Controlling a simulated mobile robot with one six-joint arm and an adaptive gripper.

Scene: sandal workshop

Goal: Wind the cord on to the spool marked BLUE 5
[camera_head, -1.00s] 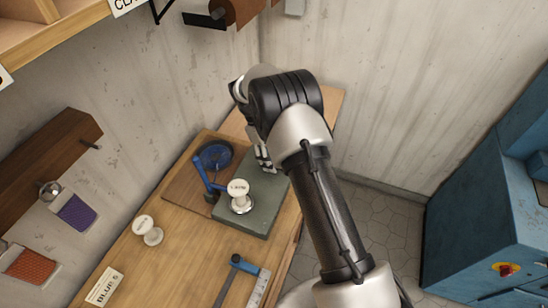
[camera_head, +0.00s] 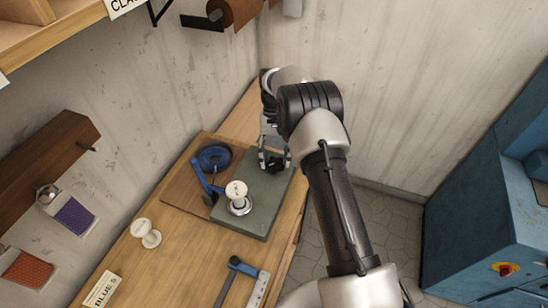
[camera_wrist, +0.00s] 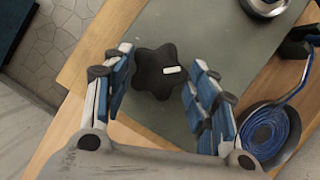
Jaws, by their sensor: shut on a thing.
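A white spool (camera_head: 236,190) stands upright on a chrome spindle base (camera_head: 240,207) on the green plate; the mark on its top is too small to read. A blue cord coil (camera_head: 214,157) lies in a dark dish behind it, and blue cord runs toward a dark guide (camera_head: 209,198) beside the spool. In the wrist view, the coil (camera_wrist: 264,132) is at lower right and the chrome base (camera_wrist: 263,5) at the top edge. My gripper (camera_head: 274,157) is shut on a black star-shaped knob (camera_wrist: 153,74) with a white mark, at the plate's far side.
A BLUE 5 card (camera_head: 103,289) lies at the front left. A blue-handled tool (camera_head: 242,266) lies at the front. A blue cabinet (camera_head: 480,210) is at right.

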